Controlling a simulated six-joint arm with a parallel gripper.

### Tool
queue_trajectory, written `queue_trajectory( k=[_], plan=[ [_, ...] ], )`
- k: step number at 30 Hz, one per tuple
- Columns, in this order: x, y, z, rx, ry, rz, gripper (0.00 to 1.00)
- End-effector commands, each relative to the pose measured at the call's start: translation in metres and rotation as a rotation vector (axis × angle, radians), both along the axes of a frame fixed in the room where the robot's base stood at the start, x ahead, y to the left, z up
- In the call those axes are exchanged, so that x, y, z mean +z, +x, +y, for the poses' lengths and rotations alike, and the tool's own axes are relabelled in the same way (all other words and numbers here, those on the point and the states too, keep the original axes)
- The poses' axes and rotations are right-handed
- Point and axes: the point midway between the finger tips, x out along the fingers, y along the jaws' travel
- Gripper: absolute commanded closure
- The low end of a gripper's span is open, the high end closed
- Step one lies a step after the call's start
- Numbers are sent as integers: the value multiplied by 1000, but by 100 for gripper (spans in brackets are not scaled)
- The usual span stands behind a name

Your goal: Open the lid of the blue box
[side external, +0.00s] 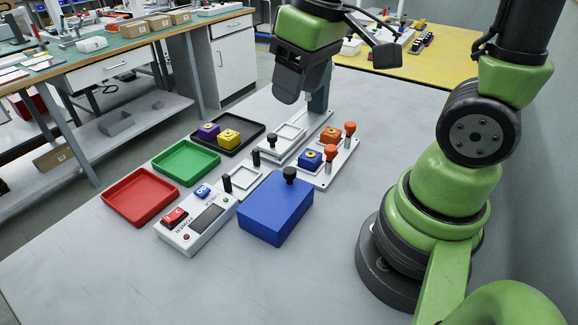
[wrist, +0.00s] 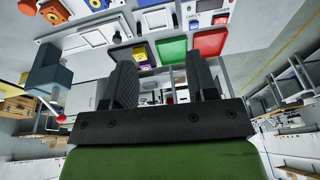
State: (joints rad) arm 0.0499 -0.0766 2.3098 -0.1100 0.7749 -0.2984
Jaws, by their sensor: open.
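The blue box (side external: 276,208) stands on the grey table in the side view, its lid shut flat on top. A black knob (side external: 290,175) stands up from the lid near its back edge. My gripper (side external: 289,92) is well behind and above the box, apart from it. In the wrist view my gripper (wrist: 161,80) shows two dark fingers spread apart with nothing between them.
A white control box (side external: 197,222) stands left of the blue box. Red (side external: 140,196) and green (side external: 186,163) trays lie farther left. A white fixture with orange-topped posts (side external: 330,162) is behind. A grey-blue column (side external: 318,92) stands close to my gripper.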

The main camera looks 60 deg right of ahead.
Motion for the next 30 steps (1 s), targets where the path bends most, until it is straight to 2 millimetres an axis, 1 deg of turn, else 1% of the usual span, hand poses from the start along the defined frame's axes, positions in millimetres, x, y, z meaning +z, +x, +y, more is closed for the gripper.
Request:
queue_trajectory(
  k=[1,3,6,9,14,17,24,30],
  plan=[
    [-16,7,-4,42,-19,60,48],
    [-35,15,-9,101,-42,118,48],
    [-57,21,-14,172,-61,182,48],
    [-71,24,-17,217,-71,221,48],
    [-83,25,-19,245,-75,242,48],
    [-95,25,-19,245,-75,245,48],
    [-138,24,-19,243,-73,247,48],
    [-166,25,-19,242,-74,244,48]
  ],
)
